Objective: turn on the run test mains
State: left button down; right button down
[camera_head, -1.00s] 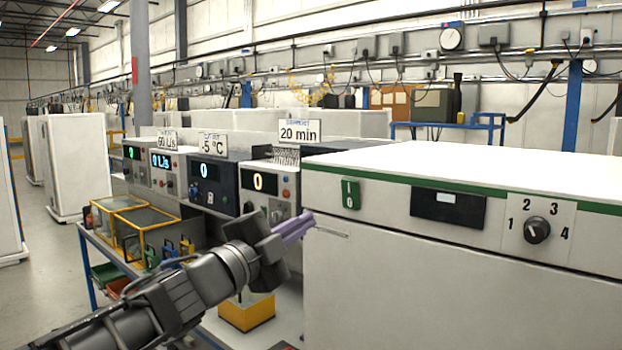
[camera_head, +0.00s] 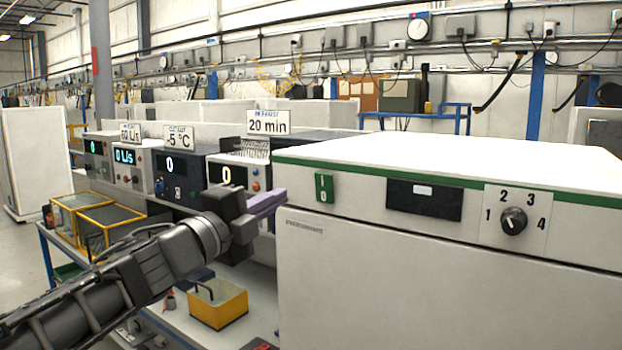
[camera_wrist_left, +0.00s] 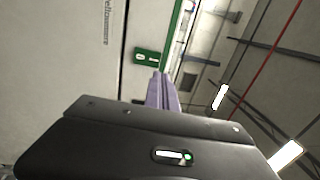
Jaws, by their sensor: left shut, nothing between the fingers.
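The green rocker switch marked I and 0 (camera_head: 324,187) sits at the upper left of the white cabinet's front (camera_head: 400,290). Beside it are a dark display (camera_head: 424,199) and a black rotary knob (camera_head: 513,221) with positions 1 to 4. My left gripper (camera_head: 282,199) is shut and empty, with purple fingers pointing right, apart from the switch and to its left in the head view. In the left wrist view the switch (camera_wrist_left: 146,57) lies just beyond the fingertips (camera_wrist_left: 160,76). Which side of the switch is pressed I cannot tell. My right gripper is not in view.
Several instruments with displays (camera_head: 168,172) stand in a row on the left, under signs such as "20 min" (camera_head: 269,122). Yellow-framed bins (camera_head: 90,220) and a yellow box (camera_head: 218,303) are at lower left. The cabinet's front edge lies close to my gripper.

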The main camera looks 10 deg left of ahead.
aim_at(321, 174)
pick_arm(q)
jog(key=p+x, duration=0.2)
jog(key=x, duration=0.9)
jog(key=shift+d, duration=0.15)
